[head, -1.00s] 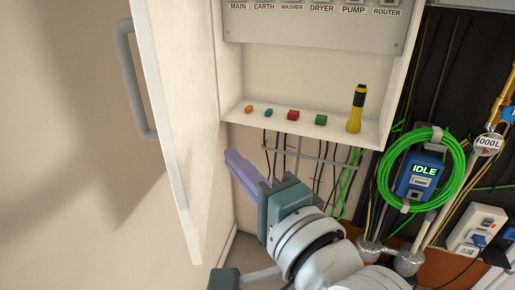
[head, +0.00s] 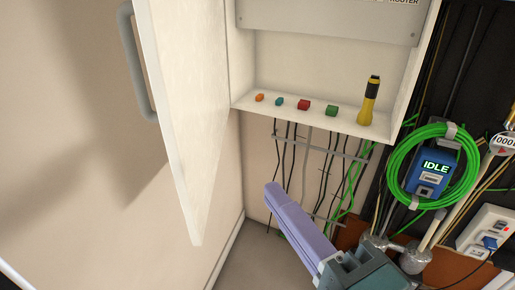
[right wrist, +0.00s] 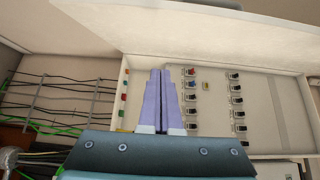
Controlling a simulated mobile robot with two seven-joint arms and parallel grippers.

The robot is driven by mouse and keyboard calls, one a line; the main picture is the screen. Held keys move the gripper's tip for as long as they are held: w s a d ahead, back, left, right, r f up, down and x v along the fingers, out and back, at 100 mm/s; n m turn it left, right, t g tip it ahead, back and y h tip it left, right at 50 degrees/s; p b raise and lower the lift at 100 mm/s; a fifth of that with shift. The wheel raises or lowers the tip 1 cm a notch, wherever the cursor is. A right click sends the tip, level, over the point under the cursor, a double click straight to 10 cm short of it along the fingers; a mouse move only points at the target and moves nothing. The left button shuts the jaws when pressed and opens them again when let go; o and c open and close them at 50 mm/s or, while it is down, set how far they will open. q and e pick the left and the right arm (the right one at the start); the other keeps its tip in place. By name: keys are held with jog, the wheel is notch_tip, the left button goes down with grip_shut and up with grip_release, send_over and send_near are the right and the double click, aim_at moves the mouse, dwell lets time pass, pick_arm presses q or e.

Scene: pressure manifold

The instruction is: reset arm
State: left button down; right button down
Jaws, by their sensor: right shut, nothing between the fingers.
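My right gripper (head: 272,190) is shut and empty. In the head view it is low, below the open wall cabinet, with its purple fingers pointing up and left. It also shows in the right wrist view (right wrist: 161,72), fingers together, in front of the cabinet's breaker panel (right wrist: 270,110). The cabinet (head: 410,70) has its door (head: 185,90) swung open to the left. My left gripper is in neither view.
The cabinet's bottom shelf holds small orange (head: 259,97), teal (head: 280,101), red (head: 304,104) and green (head: 331,110) blocks and a yellow-black torch (head: 369,102). Cables hang below. A green hose coil (head: 396,172) surrounds a blue IDLE box (head: 432,173). A white socket box (head: 490,225) is at right.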

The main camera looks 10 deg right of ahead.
jog(key=s+d+f+n+g+h, duration=0.3)
jog(key=s+d+n+g, duration=0.3)
jog(key=s+n+g, duration=0.15)
jog(key=s+d+f+n+g+h, duration=0.2)
jog(key=s+d+f+n+g, duration=0.1)
jog(key=s+d+n+g, duration=0.5)
notch_tip(320, 180, up, 38)
jog(key=a+t+p, duration=0.1)
jog(key=t+p, duration=0.1)
jog(key=p, duration=3.6)
jog(key=shift+a+r+n, duration=0.15)
jog(key=shift+a+n, duration=0.15)
jog(key=shift+n, duration=0.15)
